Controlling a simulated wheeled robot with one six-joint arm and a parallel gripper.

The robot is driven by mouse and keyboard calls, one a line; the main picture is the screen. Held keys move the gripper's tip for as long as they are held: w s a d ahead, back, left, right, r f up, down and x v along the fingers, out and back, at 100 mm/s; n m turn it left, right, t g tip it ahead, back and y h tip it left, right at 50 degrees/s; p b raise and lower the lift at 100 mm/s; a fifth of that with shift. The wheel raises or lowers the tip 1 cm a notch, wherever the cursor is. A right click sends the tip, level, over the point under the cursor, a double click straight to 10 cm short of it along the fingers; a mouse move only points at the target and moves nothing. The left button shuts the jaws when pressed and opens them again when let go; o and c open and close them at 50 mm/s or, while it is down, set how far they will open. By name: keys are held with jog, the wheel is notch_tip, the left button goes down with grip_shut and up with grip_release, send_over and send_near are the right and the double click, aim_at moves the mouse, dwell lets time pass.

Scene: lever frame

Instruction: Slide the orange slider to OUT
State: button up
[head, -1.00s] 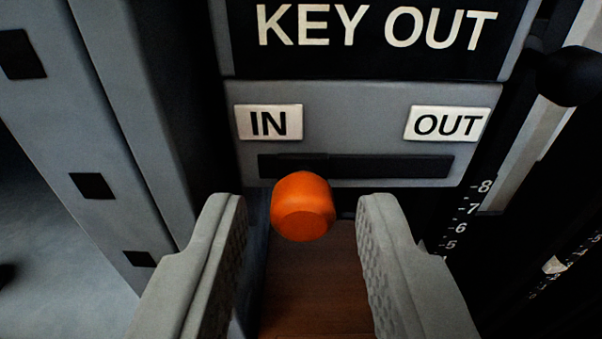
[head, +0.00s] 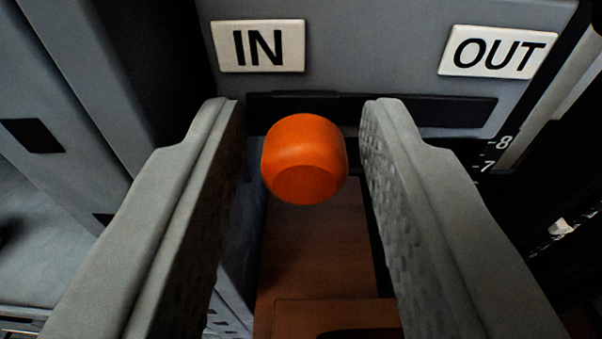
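The orange slider (head: 304,160) is a rounded knob in front of a dark horizontal slot (head: 440,111) in a grey panel. It stands toward the left part of the slot, below and a little right of the white IN label (head: 258,46). The white OUT label (head: 497,51) is at the right end of the panel. My gripper (head: 303,112) is open, with one grey finger on each side of the knob. I see a gap between each finger and the knob. The knob's stem is hidden behind it.
A grey upright frame (head: 75,80) with dark square holes stands at the left. A numbered scale (head: 494,155) and a pale vertical strip are at the right, close to my right finger. A brown wooden surface (head: 315,240) lies below the knob.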

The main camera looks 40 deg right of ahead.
aim_at(443, 113)
jog(key=shift+w+d+r, duration=0.2)
jog(key=shift+d, duration=0.05)
jog(key=shift+s+d, duration=0.3)
jog(key=shift+d, duration=0.1)
jog(key=shift+c, duration=1.4)
jog(key=shift+s+d, duration=0.35)
jog(key=shift+s+d+f, duration=0.1)
jog(key=shift+s+d, duration=0.6)
jog(key=shift+d, duration=0.25)
jog(key=o, duration=0.6)
jog(key=shift+d, duration=0.1)
jog(key=shift+s, duration=0.15)
